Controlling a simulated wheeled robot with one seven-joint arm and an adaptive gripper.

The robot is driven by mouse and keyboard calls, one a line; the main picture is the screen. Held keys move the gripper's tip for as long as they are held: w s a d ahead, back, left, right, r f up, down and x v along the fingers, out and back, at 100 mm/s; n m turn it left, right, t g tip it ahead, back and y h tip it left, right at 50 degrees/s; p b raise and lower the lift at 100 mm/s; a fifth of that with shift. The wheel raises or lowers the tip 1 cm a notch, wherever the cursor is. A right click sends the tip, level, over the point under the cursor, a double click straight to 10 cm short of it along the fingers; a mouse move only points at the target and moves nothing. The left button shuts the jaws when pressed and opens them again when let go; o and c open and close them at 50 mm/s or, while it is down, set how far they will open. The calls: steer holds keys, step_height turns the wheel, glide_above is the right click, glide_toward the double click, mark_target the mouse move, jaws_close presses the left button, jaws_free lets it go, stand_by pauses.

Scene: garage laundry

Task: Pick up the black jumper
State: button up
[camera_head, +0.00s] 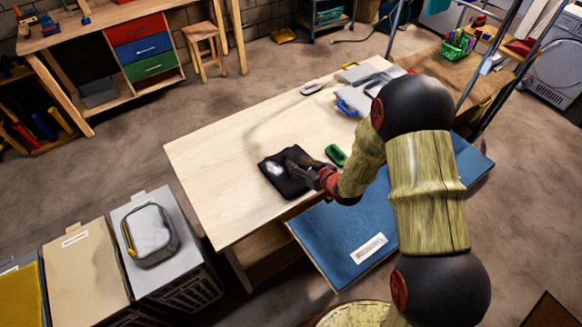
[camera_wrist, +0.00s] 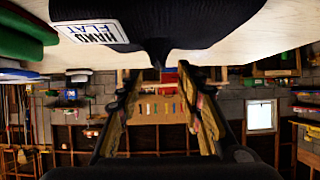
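The black jumper (camera_head: 283,175) lies folded flat on the pale wooden table, with a white label on it. In the wrist view it fills the top of the picture (camera_wrist: 185,22), label at the left, and a small dark tip of it points toward the space between my fingertips. My gripper (camera_head: 300,168) is low at the jumper's right side in the head view. Whether the fingertips touch the jumper I cannot tell.
A green item (camera_head: 335,155) lies just right of the jumper. Grey and blue items (camera_head: 355,100) lie at the table's far end. A blue board (camera_head: 345,235) adjoins the table's near right side. Bins (camera_head: 88,265) stand at the lower left. The table's left part (camera_head: 215,150) is clear.

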mark_target(292, 159)
steer(key=shift+x, duration=1.9)
steer(key=shift+f, duration=0.15)
steer(key=shift+c, duration=0.7)
steer(key=c, duration=0.8)
jaws_close()
